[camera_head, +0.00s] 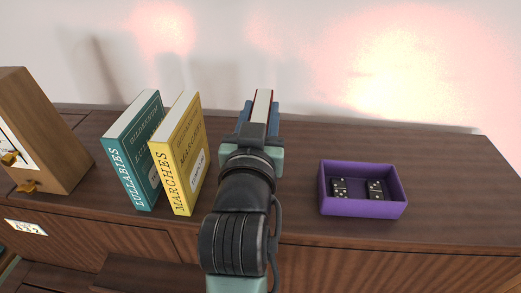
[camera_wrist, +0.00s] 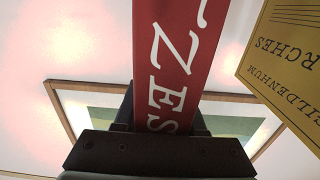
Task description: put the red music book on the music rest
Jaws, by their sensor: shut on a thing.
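The red music book (camera_wrist: 178,50) stands between the fingers of my gripper (camera_head: 259,118); its red spine with white letters fills the middle of the wrist view. In the head view only its pale page edge with thin red covers (camera_head: 263,96) shows, beyond my gripper and partly hidden by it. My gripper is shut on the book, above the wooden top (camera_head: 445,190), right of the yellow book. I cannot tell whether the book touches the top. I cannot make out the music rest for sure; a dark wooden ledge (camera_head: 135,274) shows at the lower left.
A teal book (camera_head: 132,160) and a yellow book (camera_head: 180,155) stand close left of my gripper. A wooden metronome (camera_head: 45,130) stands far left. A purple box (camera_head: 362,208) with dominoes sits to the right. The far right of the top is clear. A wall is behind.

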